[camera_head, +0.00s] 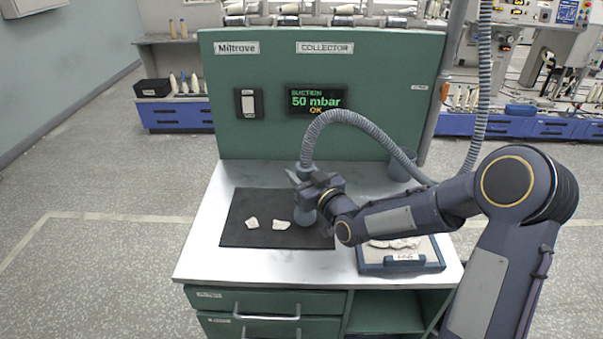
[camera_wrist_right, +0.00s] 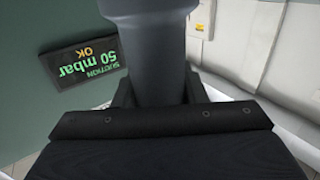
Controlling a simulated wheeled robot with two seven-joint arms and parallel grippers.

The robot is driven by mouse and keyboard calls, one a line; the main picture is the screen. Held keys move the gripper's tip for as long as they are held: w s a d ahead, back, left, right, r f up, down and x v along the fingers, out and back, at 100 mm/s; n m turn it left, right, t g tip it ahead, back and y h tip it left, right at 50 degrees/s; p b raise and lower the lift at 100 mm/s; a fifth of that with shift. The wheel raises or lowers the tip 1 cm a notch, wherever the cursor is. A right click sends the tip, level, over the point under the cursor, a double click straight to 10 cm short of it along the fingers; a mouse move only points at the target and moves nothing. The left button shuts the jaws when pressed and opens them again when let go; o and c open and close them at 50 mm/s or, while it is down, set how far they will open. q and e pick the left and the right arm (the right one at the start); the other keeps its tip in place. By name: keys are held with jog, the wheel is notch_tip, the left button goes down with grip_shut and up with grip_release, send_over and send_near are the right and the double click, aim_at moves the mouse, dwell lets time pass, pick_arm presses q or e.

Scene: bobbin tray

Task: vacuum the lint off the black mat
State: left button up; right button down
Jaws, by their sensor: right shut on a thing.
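The black mat (camera_head: 262,236) lies flat on the left part of the light worktop. Two pale lint pieces show on it, one at the left (camera_head: 252,223) and one nearer the middle (camera_head: 281,225). My right gripper (camera_head: 306,184) is shut on the grey vacuum nozzle (camera_head: 305,216), whose wide lower end is over the mat's right part. Whether the nozzle touches the mat I cannot tell. The ribbed hose (camera_head: 352,118) arches from its top to the right. In the right wrist view the nozzle's dark grey body (camera_wrist_right: 150,55) stands between the fingers. My left gripper is not in view.
A blue-rimmed tray (camera_head: 400,267) with pale pieces sits right of the mat, partly under my right arm. A grey cup (camera_head: 401,165) stands at the back right. The green panel (camera_head: 240,130) behind carries a display (camera_head: 317,100) reading "SUCTION 50 mbar OK".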

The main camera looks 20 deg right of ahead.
jog(key=w+a+b, duration=0.1)
jog(key=a+b, duration=0.2)
jog(key=a, duration=0.3)
jog(key=shift+a, duration=0.4)
jog(key=shift+w, duration=0.1)
dwell(0.9)
jog(key=w+a+b, duration=0.1)
jog(key=w+a, duration=0.1)
jog(key=a, duration=0.5)
jog(key=shift+w+a, duration=0.15)
dwell(0.5)
jog(key=shift+r, duration=0.1)
dwell(0.7)
